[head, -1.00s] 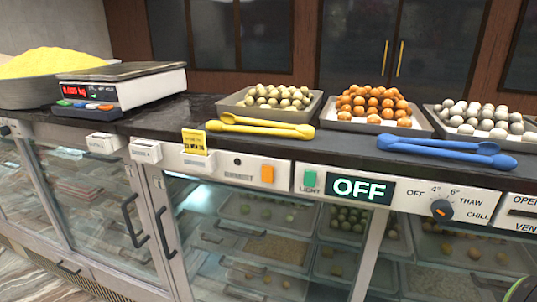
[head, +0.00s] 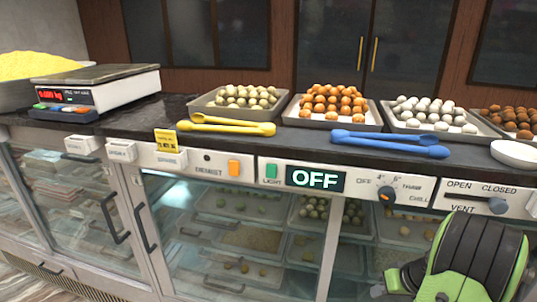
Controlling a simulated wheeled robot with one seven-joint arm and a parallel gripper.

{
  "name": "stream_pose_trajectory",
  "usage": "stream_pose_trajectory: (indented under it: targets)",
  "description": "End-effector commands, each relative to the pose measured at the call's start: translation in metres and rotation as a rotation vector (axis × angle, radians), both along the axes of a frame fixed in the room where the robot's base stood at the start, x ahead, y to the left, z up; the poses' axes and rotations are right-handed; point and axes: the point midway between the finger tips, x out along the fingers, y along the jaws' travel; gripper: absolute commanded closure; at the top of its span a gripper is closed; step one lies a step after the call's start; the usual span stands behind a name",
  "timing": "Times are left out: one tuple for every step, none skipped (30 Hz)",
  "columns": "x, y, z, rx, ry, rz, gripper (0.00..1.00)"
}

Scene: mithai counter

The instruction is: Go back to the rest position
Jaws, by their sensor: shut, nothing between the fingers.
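Part of my own arm (head: 480,258), green and black, shows at the lower right of the head view, in front of the cooled counter's lower front. My gripper and its fingertips are not visible in this view. The vent slider panel (head: 480,197) is just above the arm part. The counter top (head: 290,135) is dark stone and runs across the picture. The OFF display (head: 316,180) is lit on the front panel.
A scale (head: 98,90) reading 0.000 kg stands at the left beside a bowl of yellow grains (head: 35,66). Yellow tongs (head: 225,126) and blue tongs (head: 390,144) lie before several trays of sweets. A white bowl (head: 514,154) is at the right edge. Glass doors are below.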

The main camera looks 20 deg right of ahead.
Motion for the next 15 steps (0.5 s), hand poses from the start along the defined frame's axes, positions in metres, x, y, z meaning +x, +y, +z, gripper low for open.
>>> stream_pose_trajectory:
  targets:
    - [0.011, 0.017, 0.027, -0.023, 0.004, 0.031, 1.00]
    - [0.015, 0.029, 0.040, -0.033, 0.012, 0.046, 1.00]
    - [0.021, 0.046, 0.058, -0.050, 0.021, 0.069, 1.00]
    - [0.025, 0.061, 0.074, -0.063, 0.029, 0.086, 1.00]
    - [0.028, 0.077, 0.091, -0.080, 0.035, 0.105, 1.00]
    - [0.029, 0.102, 0.115, -0.104, 0.044, 0.132, 1.00]
    - [0.028, 0.122, 0.132, -0.122, 0.050, 0.152, 1.00]
    - [0.025, 0.141, 0.149, -0.143, 0.053, 0.167, 1.00]
    - [0.019, 0.166, 0.169, -0.168, 0.056, 0.189, 1.00]
    - [0.012, 0.184, 0.183, -0.185, 0.056, 0.202, 1.00]
    - [0.004, 0.200, 0.196, -0.204, 0.055, 0.213, 1.00]
    - [-0.009, 0.220, 0.212, -0.227, 0.049, 0.229, 1.00]
    - [-0.020, 0.234, 0.222, -0.245, 0.042, 0.239, 1.00]
    - [-0.032, 0.246, 0.232, -0.260, 0.035, 0.246, 1.00]
    - [-0.047, 0.260, 0.242, -0.278, 0.023, 0.254, 1.00]
